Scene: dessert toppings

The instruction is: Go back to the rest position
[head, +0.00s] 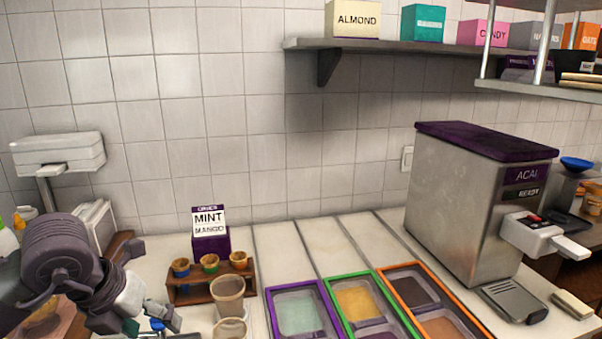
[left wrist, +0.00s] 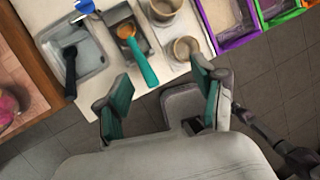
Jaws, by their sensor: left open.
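My left gripper (head: 150,285) is at the lower left in the head view, over the left end of the counter. In the left wrist view its two teal-padded fingers (left wrist: 161,75) are spread apart with nothing between them. Beyond the fingertips, a scoop with a teal handle (left wrist: 142,65) rests in a small grey container. The fingers look clear of it. My right gripper is not seen in the head view.
Cups (head: 228,292) and a wooden cone rack (head: 205,292) stand right of the left gripper. Framed topping bins (head: 300,310) lie farther right, before the acai machine (head: 455,210). A grey tray (left wrist: 92,62) holds a black-handled tool. Open floor (left wrist: 290,95) lies before the counter.

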